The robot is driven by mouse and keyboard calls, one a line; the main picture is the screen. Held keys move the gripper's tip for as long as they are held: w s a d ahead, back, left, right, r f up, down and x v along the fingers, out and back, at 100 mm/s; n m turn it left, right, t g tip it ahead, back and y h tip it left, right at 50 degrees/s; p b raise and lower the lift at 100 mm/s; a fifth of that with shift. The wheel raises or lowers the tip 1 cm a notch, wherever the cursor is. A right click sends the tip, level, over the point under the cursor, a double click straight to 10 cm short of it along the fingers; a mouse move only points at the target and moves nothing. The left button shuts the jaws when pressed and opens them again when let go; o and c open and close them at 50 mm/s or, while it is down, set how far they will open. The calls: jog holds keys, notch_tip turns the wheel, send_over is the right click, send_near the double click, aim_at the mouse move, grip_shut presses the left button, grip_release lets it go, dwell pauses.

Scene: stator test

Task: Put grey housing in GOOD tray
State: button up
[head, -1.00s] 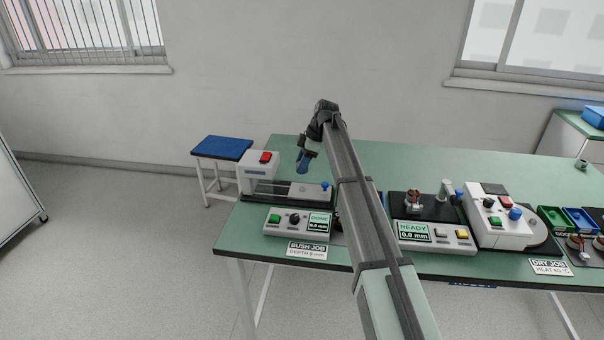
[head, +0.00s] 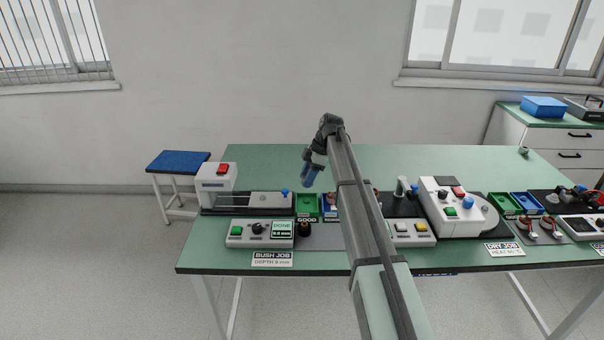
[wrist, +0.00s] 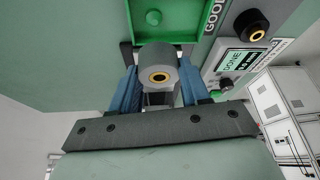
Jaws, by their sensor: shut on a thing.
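My gripper (wrist: 158,95) is shut on the grey housing (wrist: 155,60), a grey cylinder with a brass bush in its end face, in the wrist view. The blue fingers are on either side of it. In the head view my gripper (head: 309,180) hangs above the table, and the housing cannot be made out there. The green GOOD tray (head: 307,206) stands on the table, beside the pressing station. In the wrist view the GOOD tray (wrist: 190,32) lies just beyond the housing, with a small round green feature on its floor.
A black part with a brass ring (head: 304,229) stands in front. The control box reading DONE (head: 262,232) and the press (head: 217,183) are to the left. The table's back is clear.

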jog(key=shift+f, duration=0.1)
send_over(304, 200)
jog(key=d, duration=0.1)
jog(key=shift+f, duration=2.3)
jog(key=shift+w+f, duration=0.1)
jog(key=shift+f, duration=1.45)
jog(key=o, duration=1.1)
jog(key=shift+o, duration=0.3)
jog(key=shift+w, duration=0.1)
jog(key=shift+w+r, duration=0.1)
jog(key=shift+r, duration=0.1)
jog(key=shift+w+d+r, duration=0.1)
jog(key=shift+d+r, duration=0.05)
jog(key=shift+r, duration=0.15)
jog(key=s+v, duration=0.1)
jog(key=v, duration=1.1)
jog(key=shift+d+r, duration=0.2)
jog(key=shift+r, duration=0.2)
